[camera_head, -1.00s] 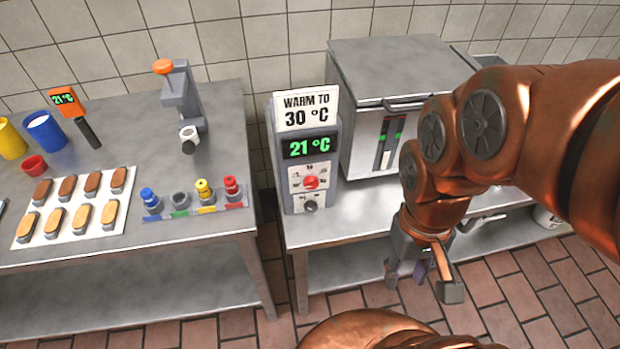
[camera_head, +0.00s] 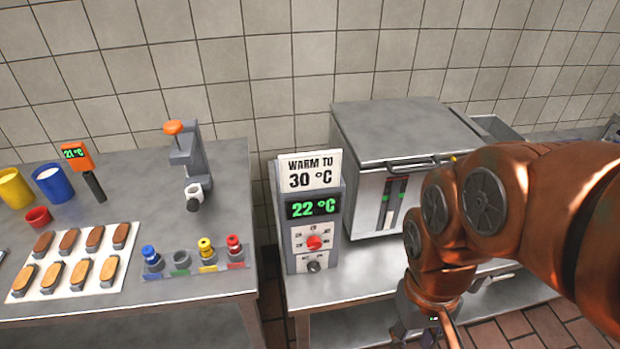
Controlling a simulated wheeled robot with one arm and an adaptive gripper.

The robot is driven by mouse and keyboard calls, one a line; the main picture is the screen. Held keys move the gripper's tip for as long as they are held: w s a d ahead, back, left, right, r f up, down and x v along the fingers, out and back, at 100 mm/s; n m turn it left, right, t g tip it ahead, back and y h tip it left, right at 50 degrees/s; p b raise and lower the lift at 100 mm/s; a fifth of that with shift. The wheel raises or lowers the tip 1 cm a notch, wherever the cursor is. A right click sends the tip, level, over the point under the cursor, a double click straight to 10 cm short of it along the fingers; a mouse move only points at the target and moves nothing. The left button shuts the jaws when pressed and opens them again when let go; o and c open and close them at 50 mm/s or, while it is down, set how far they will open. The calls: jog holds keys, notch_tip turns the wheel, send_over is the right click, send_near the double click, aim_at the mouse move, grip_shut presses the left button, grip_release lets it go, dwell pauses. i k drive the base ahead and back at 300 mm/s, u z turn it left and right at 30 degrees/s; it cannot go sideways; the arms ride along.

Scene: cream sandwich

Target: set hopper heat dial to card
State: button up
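The hopper heat control box (camera_head: 311,213) stands on the right-hand metal table, in front of the left side of the steel hopper (camera_head: 402,140). Its red dial (camera_head: 314,243) sits in the middle of a white scale, with a dark knob (camera_head: 314,267) below. The card (camera_head: 310,172) on top reads "WARM TO 30 °C". The green display (camera_head: 313,208) reads 22 °C. My gripper (camera_head: 440,340) is at the bottom edge, right of and below the box, apart from the dial. It is partly cut off by the frame, and its opening cannot be made out.
The left table (camera_head: 120,312) holds a tray of biscuits (camera_head: 75,262), colored nozzles (camera_head: 206,250), a press (camera_head: 188,165), a handheld thermometer (camera_head: 78,156) and cups (camera_head: 52,183). A gap separates the two tables. Space in front of the control box is clear.

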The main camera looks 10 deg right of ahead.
aim_at(314, 243)
jog(key=z, duration=1)
jog(key=k, duration=1.5)
jog(key=u, duration=1.75)
jog(key=i, duration=0.5)
jog(key=u, duration=0.05)
